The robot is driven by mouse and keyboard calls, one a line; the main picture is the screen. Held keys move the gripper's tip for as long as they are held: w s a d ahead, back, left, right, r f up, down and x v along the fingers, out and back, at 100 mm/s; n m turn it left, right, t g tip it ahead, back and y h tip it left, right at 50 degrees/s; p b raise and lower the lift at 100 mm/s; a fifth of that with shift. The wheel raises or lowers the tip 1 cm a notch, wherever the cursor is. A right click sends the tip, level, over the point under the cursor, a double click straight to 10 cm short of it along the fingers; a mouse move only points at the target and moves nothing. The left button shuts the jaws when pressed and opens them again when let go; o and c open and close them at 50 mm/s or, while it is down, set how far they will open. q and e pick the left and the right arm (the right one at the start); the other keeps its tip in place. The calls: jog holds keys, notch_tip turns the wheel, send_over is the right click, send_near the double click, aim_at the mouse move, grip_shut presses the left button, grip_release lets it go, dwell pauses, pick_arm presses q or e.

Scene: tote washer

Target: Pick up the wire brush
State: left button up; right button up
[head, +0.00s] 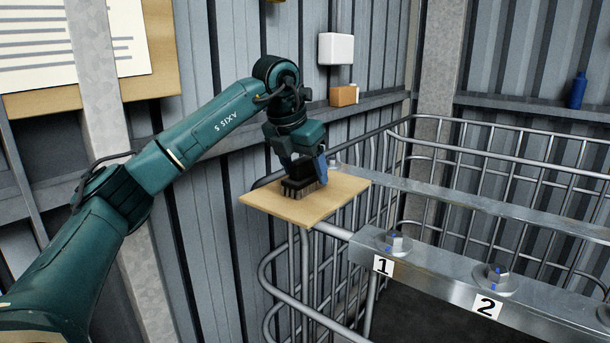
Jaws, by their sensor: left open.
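The wire brush (301,187) is a dark block with bristles pointing down. It rests on a small wooden board (342,191) at the corner of the wire cage. My left gripper (307,172) is right above the brush, pointing down, with its fingers around the upper part of the brush. The fingers are open. The gripper hides part of the brush top, and I cannot tell whether a finger touches it. My right gripper is not in view.
A wire cage (463,143) of metal rods spreads to the right. A steel rail (445,283) with bolts and labels 1 and 2 crosses it. A corrugated wall stands close behind, with a ledge holding a brown block (343,96) and a blue bottle (578,90).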

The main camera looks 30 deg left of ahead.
aim_at(305, 158)
pick_arm(q)
jog(key=shift+w+f, duration=0.25)
jog(key=shift+f, duration=0.3)
jog(key=c, duration=1.1)
jog(key=shift+r, duration=0.1)
notch_tip(305, 158, up, 10)
jog(key=shift+f, duration=0.1)
jog(key=o, duration=0.5)
grip_shut()
